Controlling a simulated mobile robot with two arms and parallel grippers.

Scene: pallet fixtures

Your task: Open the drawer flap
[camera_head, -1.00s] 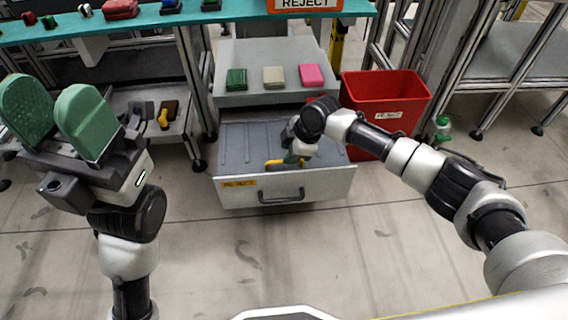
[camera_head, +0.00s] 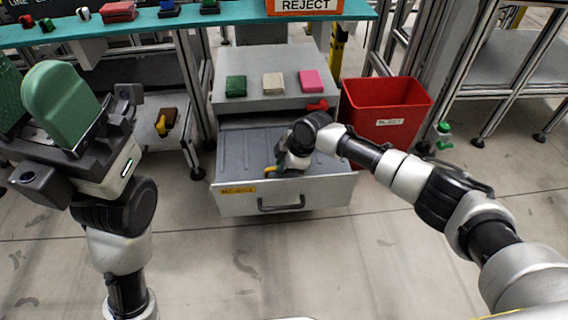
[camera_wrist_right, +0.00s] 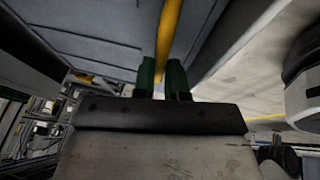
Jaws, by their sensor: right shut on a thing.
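The grey drawer (camera_head: 237,200) under the table is pulled out, with a black handle on its front. A grey ribbed panel (camera_head: 240,150) shows inside it; I take this for the flap. A yellow bar (camera_head: 270,172) lies over the drawer just behind its front wall, and it also shows in the right wrist view (camera_wrist_right: 169,32). My right gripper (camera_head: 282,167) reaches into the drawer; in the right wrist view its green fingers (camera_wrist_right: 164,72) are shut on the bar. My left gripper (camera_head: 30,95) is raised at the left, open and empty, its far finger cut off by the picture edge.
Green, beige and pink blocks (camera_head: 273,84) lie on the grey cabinet top above the drawer. A red handle (camera_head: 317,105) is at the cabinet's front edge. A red bin (camera_head: 385,105) stands close on the right. The floor before the drawer is clear.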

